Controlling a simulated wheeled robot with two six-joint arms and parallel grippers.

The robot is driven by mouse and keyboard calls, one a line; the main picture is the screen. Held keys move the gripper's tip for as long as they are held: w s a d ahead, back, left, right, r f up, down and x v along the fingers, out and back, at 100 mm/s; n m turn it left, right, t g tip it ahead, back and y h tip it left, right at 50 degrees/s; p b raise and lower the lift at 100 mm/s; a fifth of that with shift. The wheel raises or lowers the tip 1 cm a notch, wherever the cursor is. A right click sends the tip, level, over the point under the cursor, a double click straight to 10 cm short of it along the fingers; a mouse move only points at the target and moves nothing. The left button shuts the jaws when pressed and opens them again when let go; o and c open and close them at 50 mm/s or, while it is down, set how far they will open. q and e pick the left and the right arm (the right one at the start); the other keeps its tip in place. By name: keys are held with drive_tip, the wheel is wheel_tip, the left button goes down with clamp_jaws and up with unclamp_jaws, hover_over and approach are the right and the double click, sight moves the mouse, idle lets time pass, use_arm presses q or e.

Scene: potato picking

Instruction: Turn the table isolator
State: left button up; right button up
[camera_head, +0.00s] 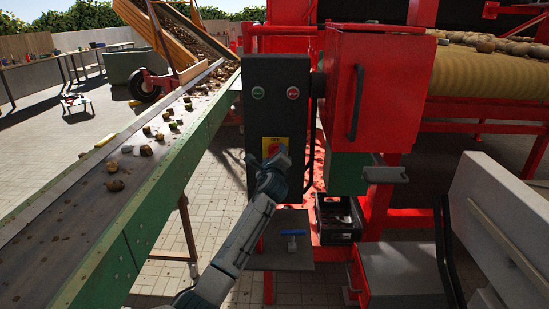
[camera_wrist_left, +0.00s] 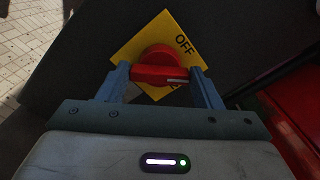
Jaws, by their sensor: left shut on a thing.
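The table isolator is a red rotary knob (camera_wrist_left: 158,72) on a yellow plate (camera_wrist_left: 180,32) marked "OFF". The plate is on the dark control panel (camera_head: 262,118), where the red knob (camera_head: 272,146) also shows in the head view. My left gripper (camera_wrist_left: 162,76) is shut on the knob's red handle, with one finger on each side of it. In the head view my left gripper (camera_head: 277,160) reaches up to the panel from below and covers the lower part of the plate. My right gripper is not in view.
A green button (camera_head: 258,92) and a red button (camera_head: 293,93) sit above the isolator. A red cabinet (camera_head: 400,95) with a black handle stands close on the right. The conveyor (camera_head: 75,200) with several potatoes runs along the left. A small grey shelf (camera_head: 285,260) is below.

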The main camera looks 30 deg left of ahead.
use_arm(q)
drive_tip(key=n+b, duration=0.1)
drive_tip(key=n, duration=0.2)
drive_tip(key=shift+f, duration=0.2)
drive_tip(key=n+b, duration=0.1)
drive_tip(key=n, duration=0.1)
drive_tip(key=shift+n, duration=0.3)
drive_tip(key=shift+f+n+b, duration=0.1)
drive_tip(key=shift+n+b, duration=0.45)
drive_tip(key=shift+n, duration=0.95)
drive_tip(key=shift+b, duration=0.3)
drive_tip(key=shift+n, duration=0.3)
drive_tip(key=o, duration=1)
drive_tip(key=shift+s, duration=0.1)
